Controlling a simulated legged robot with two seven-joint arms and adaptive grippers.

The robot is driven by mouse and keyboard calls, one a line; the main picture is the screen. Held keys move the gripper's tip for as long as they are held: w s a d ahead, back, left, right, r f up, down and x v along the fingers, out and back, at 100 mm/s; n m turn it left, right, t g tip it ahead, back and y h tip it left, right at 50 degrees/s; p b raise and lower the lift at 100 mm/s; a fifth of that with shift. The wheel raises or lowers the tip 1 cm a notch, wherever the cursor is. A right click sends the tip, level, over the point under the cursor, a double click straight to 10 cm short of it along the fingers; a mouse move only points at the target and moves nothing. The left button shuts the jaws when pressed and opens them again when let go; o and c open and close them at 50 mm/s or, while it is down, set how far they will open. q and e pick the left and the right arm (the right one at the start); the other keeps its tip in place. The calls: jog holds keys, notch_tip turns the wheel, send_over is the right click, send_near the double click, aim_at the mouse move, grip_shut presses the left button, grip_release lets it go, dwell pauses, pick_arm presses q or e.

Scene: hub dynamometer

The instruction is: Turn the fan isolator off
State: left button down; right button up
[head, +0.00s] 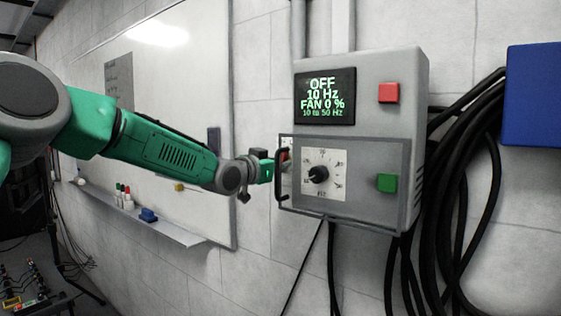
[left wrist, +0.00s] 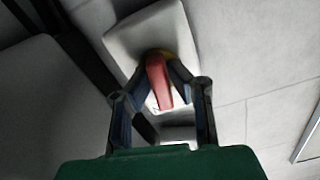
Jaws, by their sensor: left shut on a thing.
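The fan isolator shows in the left wrist view as a red handle (left wrist: 158,82) on a yellow base, set on a pale box (left wrist: 125,32). My left gripper (head: 280,165) is at the left side of the grey control box (head: 412,140). In the left wrist view its two fingers are closed on the red handle from both sides. In the head view only a bit of red shows by the fingers; the rest is hidden. The display (head: 325,97) reads OFF, 10 Hz, FAN 0 %, 10 to 50 Hz. My right gripper is not in view.
The box front carries a black dial (head: 318,174), a red button (head: 389,92), a green button (head: 387,183) and a black bar handle near my gripper. Thick black cables (head: 450,215) hang at right beside a blue box (head: 533,95). A whiteboard (head: 180,60) with a pen ledge is at left.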

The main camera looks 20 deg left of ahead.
pick_arm(q)
jog(key=r+n, duration=0.1)
jog(key=n, duration=0.2)
jog(key=shift+w+a+r, duration=0.1)
jog(key=shift+r, duration=0.05)
jog(key=n, duration=0.2)
jog(key=shift+w+n, duration=0.1)
jog(key=shift+n, duration=0.2)
jog(key=n, duration=0.2)
jog(key=n+b, duration=0.1)
jog(key=n, duration=0.1)
jog(key=shift+a+f, duration=0.15)
jog(key=shift+f, duration=0.2)
jog(key=shift+f+n, duration=0.1)
jog(key=shift+n, duration=0.7)
jog(key=shift+f, duration=0.1)
jog(key=c, duration=1.5)
grip_release()
jog(key=shift+c, duration=0.2)
jog(key=shift+a, duration=0.1)
jog(key=shift+a, duration=0.1)
